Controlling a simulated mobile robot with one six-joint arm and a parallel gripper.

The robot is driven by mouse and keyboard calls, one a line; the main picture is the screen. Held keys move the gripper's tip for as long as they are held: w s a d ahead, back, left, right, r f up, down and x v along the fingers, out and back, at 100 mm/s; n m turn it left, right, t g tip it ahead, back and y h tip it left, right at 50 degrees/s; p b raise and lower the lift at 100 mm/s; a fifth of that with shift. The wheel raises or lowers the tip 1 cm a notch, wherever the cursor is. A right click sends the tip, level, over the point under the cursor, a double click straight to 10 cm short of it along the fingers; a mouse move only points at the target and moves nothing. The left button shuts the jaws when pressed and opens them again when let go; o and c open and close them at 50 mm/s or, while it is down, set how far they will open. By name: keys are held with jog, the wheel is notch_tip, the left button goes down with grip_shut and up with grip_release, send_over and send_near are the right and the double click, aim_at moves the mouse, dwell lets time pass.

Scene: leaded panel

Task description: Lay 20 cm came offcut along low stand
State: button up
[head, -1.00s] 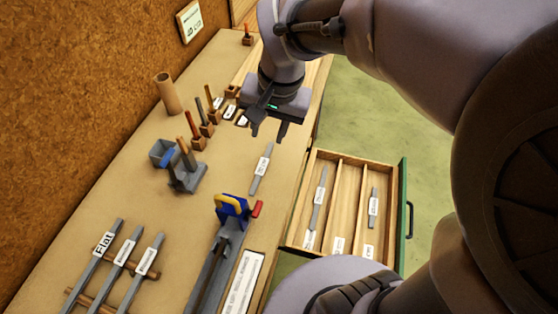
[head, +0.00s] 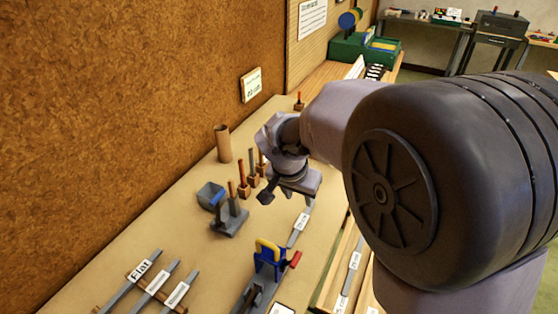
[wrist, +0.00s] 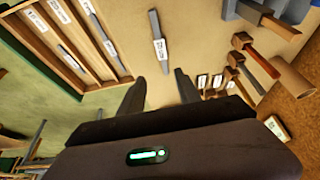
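A short grey strip with a white label (head: 300,228), which looks like the came offcut, lies flat on the bench; its print is too small to read. It also shows in the wrist view (wrist: 157,40), ahead of my fingers. My gripper (head: 284,198) is above the bench beside the strip's far end, apart from it. In the wrist view its two fingers (wrist: 158,90) are spread with nothing between them. I cannot tell for sure which thing is the low stand; wooden crossbars (head: 135,277) at the lower left hold several labelled strips, one reading "Flat".
An open drawer with compartments (wrist: 88,38) holds labelled strips beside the bench. A blue and yellow tool with a red handle (head: 270,256) stands near the strip. A grey block (head: 230,220), upright tools and a cardboard tube (head: 223,143) stand toward the cork wall.

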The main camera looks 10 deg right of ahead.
jog(key=b, duration=0.4)
send_near(304, 217)
jog(key=shift+d+f, duration=0.2)
jog(key=shift+f, duration=0.35)
jog(key=shift+d+f, duration=0.15)
jog(key=shift+f, duration=0.4)
jog(key=b+x, duration=0.1)
jog(key=x, duration=0.2)
jog(key=b+x, duration=0.1)
jog(key=x, duration=0.1)
jog(key=shift+w+f, duration=0.2)
jog(key=shift+w, duration=0.25)
jog(key=shift+s+r, duration=0.1)
jog(key=shift+r, duration=0.1)
grip_shut()
